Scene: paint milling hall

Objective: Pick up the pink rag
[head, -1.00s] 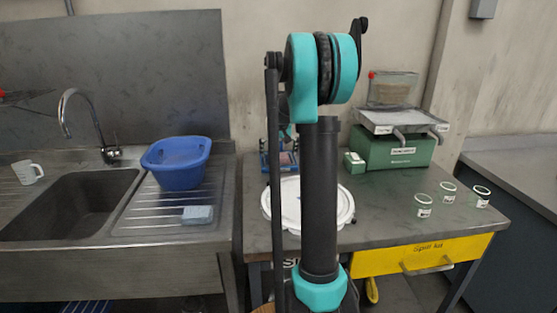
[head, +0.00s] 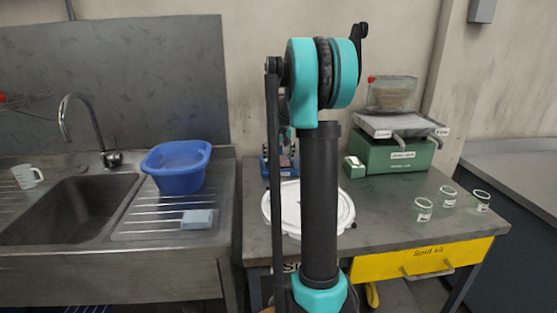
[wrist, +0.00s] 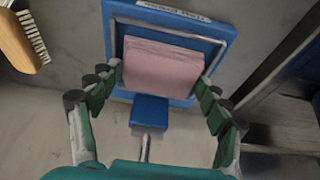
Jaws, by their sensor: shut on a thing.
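The pink rag (wrist: 162,62) is a folded, flat pale-pink pad in the wrist view. It lies over a blue tray (wrist: 205,28) with a pale inner border and a label at its far edge. My gripper (wrist: 160,78) has its green fingers at the left and right sides of the rag and is shut on it. I cannot tell whether the rag is lifted clear of the tray. In the head view the blue tray (head: 266,168) shows small at the back of the bench, partly hidden behind my arm.
A blue block (wrist: 150,110) with a metal rod is near the tray. A wooden brush (wrist: 20,42) lies at left. On the bench are a white lid (head: 275,208), a green scale (head: 400,155) and several jars (head: 424,210). A blue basin (head: 178,168) stands by the sink.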

